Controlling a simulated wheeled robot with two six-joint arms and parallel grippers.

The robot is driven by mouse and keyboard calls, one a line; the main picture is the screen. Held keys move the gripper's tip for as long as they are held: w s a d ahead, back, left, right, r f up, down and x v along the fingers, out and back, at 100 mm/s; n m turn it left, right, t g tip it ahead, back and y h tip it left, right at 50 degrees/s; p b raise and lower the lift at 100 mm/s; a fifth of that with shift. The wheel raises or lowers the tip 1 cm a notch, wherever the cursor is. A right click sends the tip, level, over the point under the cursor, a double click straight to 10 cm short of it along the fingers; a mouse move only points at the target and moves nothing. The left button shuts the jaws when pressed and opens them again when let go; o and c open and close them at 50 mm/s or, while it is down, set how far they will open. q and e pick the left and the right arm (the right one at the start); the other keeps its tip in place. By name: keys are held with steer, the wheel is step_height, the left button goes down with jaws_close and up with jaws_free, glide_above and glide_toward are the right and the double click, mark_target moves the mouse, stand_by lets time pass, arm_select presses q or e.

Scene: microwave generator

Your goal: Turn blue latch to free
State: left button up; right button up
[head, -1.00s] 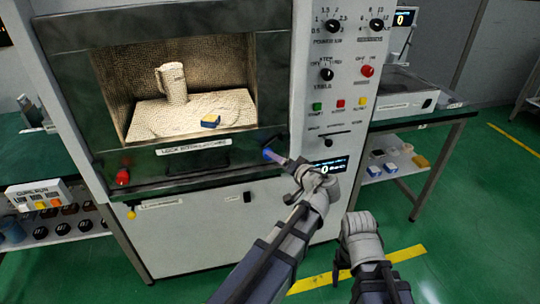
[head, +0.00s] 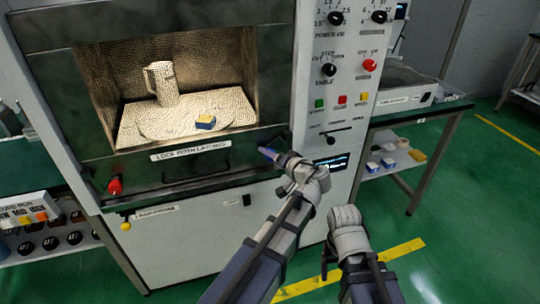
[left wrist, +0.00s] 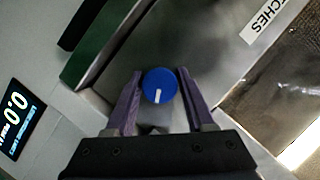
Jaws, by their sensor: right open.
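The blue latch (left wrist: 160,85) is a round blue knob with a white mark, seen between my left gripper's two fingers (left wrist: 159,88) in the left wrist view. The mark points toward the bottom of that picture. The fingers flank the knob closely; whether they press on it I cannot tell. In the head view, the left gripper (head: 275,156) reaches the right end of the oven's lower front strip and largely covers the latch. My right gripper (head: 346,216) is open and holds nothing visible, low in front of the machine; its fingertips are hardly visible.
A red latch (head: 115,186) sits at the left of the strip, with a label (head: 190,151) between. The oven holds a jug (head: 161,84) and a small blue-and-white block (head: 205,123). A control panel (head: 340,80) rises at right. Green floor is free at right.

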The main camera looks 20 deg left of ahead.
arm_select(q)
jaws_close()
stand_by(0.4)
steer(key=m+y+b, duration=0.1)
steer(key=m+b, duration=0.2)
steer(key=shift+d+f+y, duration=0.1)
steer(key=shift+f+y, duration=0.15)
steer(key=shift+y, duration=0.15)
steer(key=m+y+b, duration=0.2)
steer(key=m+b, duration=0.2)
steer(key=m, duration=0.1)
steer(key=m+t+y+b, duration=0.1)
steer(key=m+b, duration=0.2)
steer(key=m, duration=0.1)
steer(key=shift+t, duration=0.4)
steer(key=shift+r+m+t+b, duration=0.1)
steer(key=shift+m+t+b, duration=0.4)
steer(key=shift+m, duration=0.7)
steer(key=shift+r+m+t+b, duration=0.1)
steer(key=shift+m+t+b, duration=0.35)
steer(key=shift+m, duration=1.05)
